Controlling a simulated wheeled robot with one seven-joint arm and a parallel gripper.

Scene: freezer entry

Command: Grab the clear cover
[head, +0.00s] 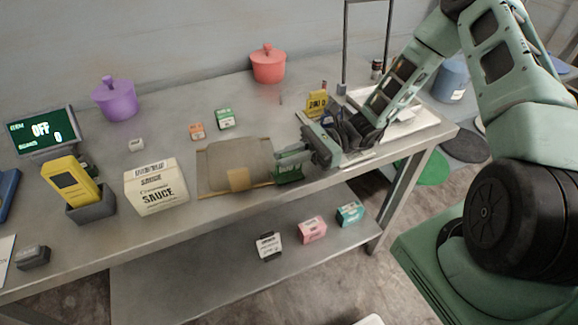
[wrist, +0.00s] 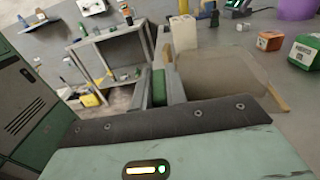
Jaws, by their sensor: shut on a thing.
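The clear cover (head: 228,158) is a see-through brownish sheet with tan edge pieces, at the table's front edge in the head view. It also shows in the wrist view (wrist: 215,72), right of the fingers. My gripper (head: 280,166) is at the cover's right side, its jaws shut on that edge. In the wrist view my gripper (wrist: 160,78) has a green part between the fingers, which hide the exact grip. I cannot tell whether the cover touches the table.
A sauce carton (head: 156,186) stands left of the cover. Small orange (head: 197,131) and green (head: 225,119) boxes stand behind it. A purple pot (head: 114,99) and red pot (head: 268,65) are further back. A white tray (head: 432,122) lies under my arm at right.

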